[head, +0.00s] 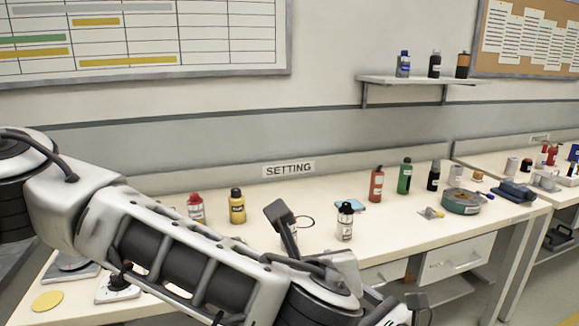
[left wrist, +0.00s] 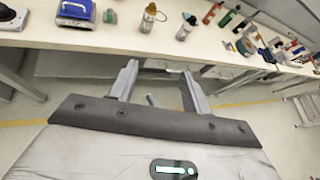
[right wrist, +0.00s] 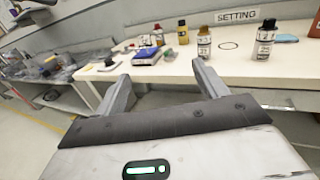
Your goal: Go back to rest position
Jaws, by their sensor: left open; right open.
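In the left wrist view my left gripper (left wrist: 160,70) is open, with nothing between its fingers; they point at the front edge of the bench. In the right wrist view my right gripper (right wrist: 161,70) is also open and empty, its fingers towards the bench and apart from the bottles. In the head view a white and black arm of mine crosses the lower left and hides part of the bench (head: 330,262). A thin dark ring (head: 306,222) lies on the bench, next to a white bottle with a black cap (head: 344,222).
Red (head: 196,208), yellow (head: 237,206) and green (head: 404,176) bottles stand along the bench. A wall shelf (head: 420,80) holds several bottles. In the left wrist view, open floor (left wrist: 60,125) lies before the bench.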

